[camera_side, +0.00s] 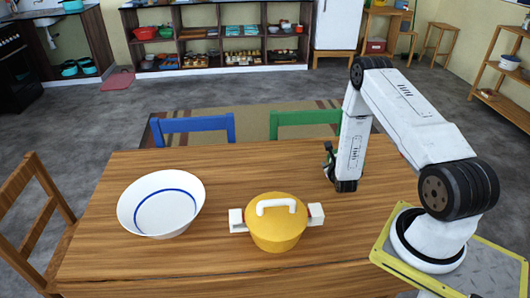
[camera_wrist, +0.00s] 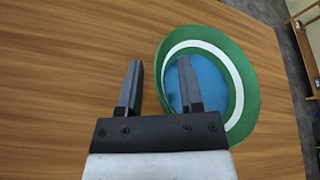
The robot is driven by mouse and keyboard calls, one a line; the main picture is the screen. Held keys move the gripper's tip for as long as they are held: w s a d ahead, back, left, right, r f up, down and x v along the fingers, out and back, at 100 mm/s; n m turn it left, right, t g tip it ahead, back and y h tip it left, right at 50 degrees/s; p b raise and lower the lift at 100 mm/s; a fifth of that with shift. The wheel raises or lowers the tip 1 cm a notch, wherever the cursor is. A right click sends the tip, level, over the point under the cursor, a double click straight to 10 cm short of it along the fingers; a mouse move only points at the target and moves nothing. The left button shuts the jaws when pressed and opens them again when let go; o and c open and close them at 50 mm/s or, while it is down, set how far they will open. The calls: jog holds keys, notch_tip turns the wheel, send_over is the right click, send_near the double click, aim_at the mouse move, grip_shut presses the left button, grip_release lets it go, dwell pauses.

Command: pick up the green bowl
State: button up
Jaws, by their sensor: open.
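The green bowl (camera_wrist: 245,80) stands on the table in the wrist view, right of centre, with a white band inside its rim and a blue inside. My gripper (camera_wrist: 158,62) is open and empty. In that view its right finger overlaps the bowl's inside and its left finger is outside the bowl, so the left rim runs between them. I cannot tell how far above the rim the fingers are. In the side view my arm's lower end hides most of that spot; only a small dark and green patch shows beside it.
A white bowl with a blue ring (camera_side: 161,204) and a yellow pot (camera_side: 277,226) with a white lid handle stand on the wooden table (camera_side: 130,262). A blue chair (camera_side: 194,127) and a green chair (camera_side: 300,120) are at the far edge.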

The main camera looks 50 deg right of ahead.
grip_shut()
dwell(1.4)
